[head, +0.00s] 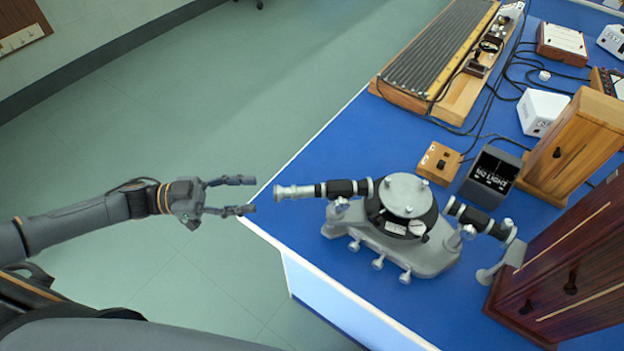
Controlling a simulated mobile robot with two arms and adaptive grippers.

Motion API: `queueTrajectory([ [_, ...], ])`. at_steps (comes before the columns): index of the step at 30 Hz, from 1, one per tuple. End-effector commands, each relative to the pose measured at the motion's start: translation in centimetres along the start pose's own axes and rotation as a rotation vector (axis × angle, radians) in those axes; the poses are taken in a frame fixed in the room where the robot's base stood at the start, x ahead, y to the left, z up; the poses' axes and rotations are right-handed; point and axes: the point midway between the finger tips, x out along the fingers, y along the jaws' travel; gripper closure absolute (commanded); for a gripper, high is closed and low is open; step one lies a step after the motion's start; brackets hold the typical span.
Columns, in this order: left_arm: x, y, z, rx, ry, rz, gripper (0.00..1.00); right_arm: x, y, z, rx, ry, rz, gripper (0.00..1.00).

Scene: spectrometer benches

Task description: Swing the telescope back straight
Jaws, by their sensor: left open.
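The spectrometer (425,255) stands on the blue bench top near its left edge, with a round grey table on top. Its telescope (340,188) is a black and silver tube that points left, its eyepiece end close to the bench edge. The collimator (480,220) points right and slightly down in the picture. The two tubes meet at a slight bend, not in one line. My left gripper (245,195) is open and empty, just left of the eyepiece end, with a small gap in the picture. My right gripper is out of view.
A dark red wooden box (565,270) stands right of the collimator. A black display (490,177), a small wooden switch box (439,163) and a light wooden cabinet (575,145) stand behind. Cables run across the back. Open floor lies left of the bench.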

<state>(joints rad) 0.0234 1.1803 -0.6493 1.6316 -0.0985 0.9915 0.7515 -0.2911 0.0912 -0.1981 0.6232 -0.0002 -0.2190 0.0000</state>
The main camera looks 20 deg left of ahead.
Motion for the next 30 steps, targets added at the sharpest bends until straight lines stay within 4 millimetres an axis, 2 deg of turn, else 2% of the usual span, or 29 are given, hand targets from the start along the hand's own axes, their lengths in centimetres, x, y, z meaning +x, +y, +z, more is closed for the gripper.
queueTrajectory([
  [5,2.9,-0.1,-0.4,0.001,0.007,-0.003,0.54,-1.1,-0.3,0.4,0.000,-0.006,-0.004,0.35],
  [11,7.4,-0.2,-0.5,0.002,0.007,-0.003,0.54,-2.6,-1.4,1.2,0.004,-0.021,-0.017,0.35],
  [18,11.5,-0.2,-0.3,0.001,0.002,-0.004,0.54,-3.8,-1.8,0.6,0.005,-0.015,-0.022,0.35],
  [24,13.1,-0.2,0.0,0.002,0.001,-0.005,0.54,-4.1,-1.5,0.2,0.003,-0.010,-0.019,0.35],
  [30,13.3,-0.2,0.1,0.002,-0.001,-0.005,0.54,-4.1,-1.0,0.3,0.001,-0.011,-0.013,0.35],
])
